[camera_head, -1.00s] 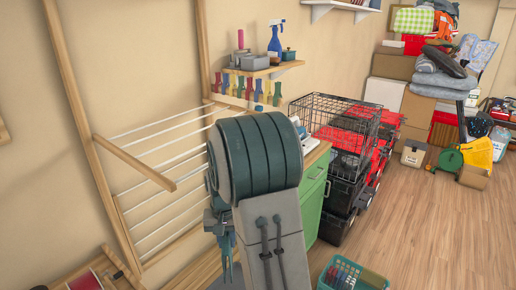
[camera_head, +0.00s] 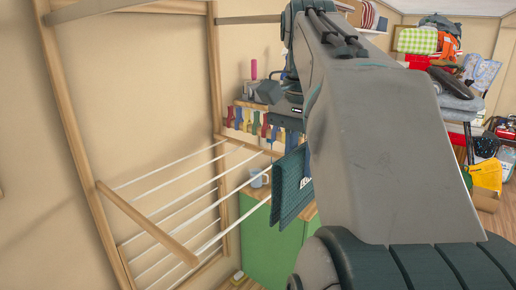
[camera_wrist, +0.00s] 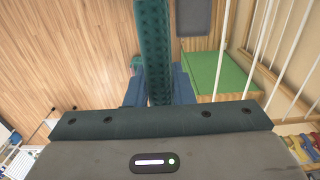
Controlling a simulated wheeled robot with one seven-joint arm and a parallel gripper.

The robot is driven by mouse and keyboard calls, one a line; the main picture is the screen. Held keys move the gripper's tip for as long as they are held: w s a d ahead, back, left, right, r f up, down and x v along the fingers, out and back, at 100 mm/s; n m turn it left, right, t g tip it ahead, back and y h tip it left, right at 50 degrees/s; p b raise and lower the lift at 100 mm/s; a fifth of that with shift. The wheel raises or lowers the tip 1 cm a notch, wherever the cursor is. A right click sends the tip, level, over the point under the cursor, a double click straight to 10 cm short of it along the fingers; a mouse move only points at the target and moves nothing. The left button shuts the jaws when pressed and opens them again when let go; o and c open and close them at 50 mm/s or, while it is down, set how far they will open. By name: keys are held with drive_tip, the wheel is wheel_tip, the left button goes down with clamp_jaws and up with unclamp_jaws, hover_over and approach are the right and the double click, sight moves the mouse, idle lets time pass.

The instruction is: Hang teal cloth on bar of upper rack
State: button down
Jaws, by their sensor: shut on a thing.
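The teal cloth (camera_head: 292,186) hangs folded from my gripper, right of the rack's white bars in the head view. In the wrist view the cloth (camera_wrist: 153,45) runs as a strip between the blue fingers of my gripper (camera_wrist: 158,88), which is shut on it. The drying rack has white bars (camera_head: 172,204) between wooden arms (camera_head: 150,225) on the wall frame. Higher up, wooden arms (camera_head: 250,20) of an upper rack show at the top edge; its bars are not clearly visible. My arm hides the area right of the cloth.
A small shelf with colourful hanging tools (camera_head: 258,125) is behind my gripper. Boxes and bags (camera_head: 440,45) are piled at the back right.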

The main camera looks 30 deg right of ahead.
drive_tip(key=shift+s+a+r, duration=0.1)
drive_tip(key=shift+s, duration=0.05)
drive_tip(key=shift+w+a, duration=0.2)
drive_tip(key=shift+w, duration=0.1)
hover_over(241, 219)
wheel_tip(241, 219, down, 3)
drive_tip(key=shift+f+b, duration=6.3)
drive_tip(key=shift+f, duration=2.75)
drive_tip(key=c, duration=1.2)
unclamp_jaws()
drive_tip(key=shift+o, duration=0.2)
drive_tip(key=shift+w+r, duration=0.1)
